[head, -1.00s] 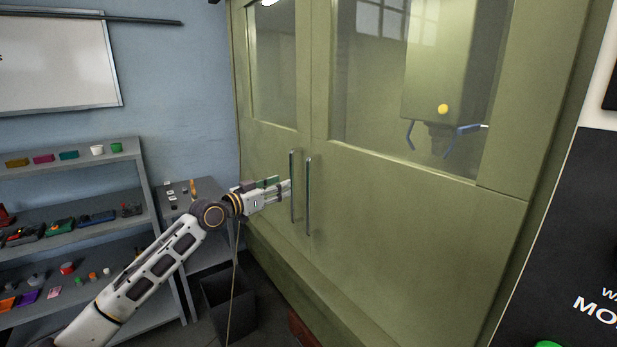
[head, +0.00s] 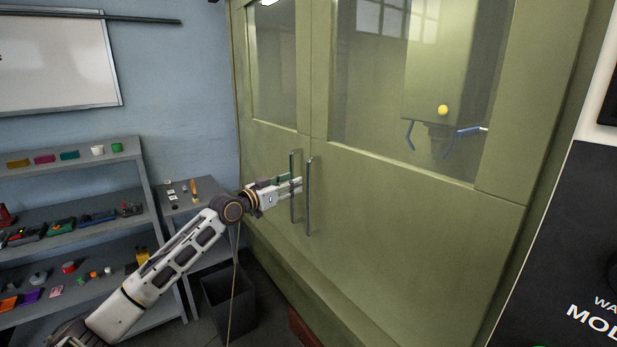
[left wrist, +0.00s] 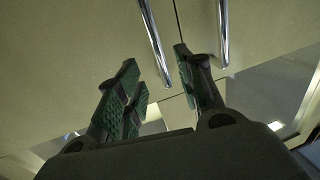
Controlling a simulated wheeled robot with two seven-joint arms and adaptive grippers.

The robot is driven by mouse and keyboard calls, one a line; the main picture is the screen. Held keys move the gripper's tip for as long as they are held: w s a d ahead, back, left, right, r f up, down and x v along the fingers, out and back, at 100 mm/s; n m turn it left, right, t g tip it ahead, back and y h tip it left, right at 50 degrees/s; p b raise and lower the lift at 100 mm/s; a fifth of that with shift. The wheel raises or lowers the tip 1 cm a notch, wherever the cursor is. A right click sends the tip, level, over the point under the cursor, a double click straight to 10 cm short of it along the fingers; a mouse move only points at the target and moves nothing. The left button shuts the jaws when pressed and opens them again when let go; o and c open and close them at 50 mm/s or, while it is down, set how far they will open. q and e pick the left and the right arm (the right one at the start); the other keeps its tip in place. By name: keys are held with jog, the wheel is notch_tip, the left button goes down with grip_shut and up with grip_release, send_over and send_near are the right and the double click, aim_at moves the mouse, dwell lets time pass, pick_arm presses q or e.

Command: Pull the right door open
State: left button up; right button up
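The right door (head: 410,210) of the green cabinet is shut, flush with the left door (head: 268,150). Each has a vertical metal bar handle: the right door's handle (head: 309,205) and the left door's handle (head: 292,160) stand side by side at the seam. My left gripper (head: 298,184) reaches in from the left at the handles. In the left wrist view, which looks upside down, its green-padded fingers (left wrist: 158,75) are apart. The right door's handle (left wrist: 155,40) shows between them, with no clear contact. The left door's handle (left wrist: 223,40) is outside them. My right gripper is not in view.
A grey shelf (head: 75,220) with small parts and a small grey table (head: 190,215) stand left. A dark bin (head: 230,302) is on the floor below my arm. A black panel (head: 580,230) is at the right. Behind the glass, a yellow knob (head: 443,110) shows.

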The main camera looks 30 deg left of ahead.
pick_arm(q)
jog(key=w+d+p, duration=0.1)
jog(key=w+p, duration=0.1)
jog(key=w, duration=0.6)
jog(key=shift+w+d, duration=0.3)
jog(key=shift+d, duration=0.05)
dwell(0.5)
dwell(0.3)
jog(key=c, duration=0.7)
grip_shut()
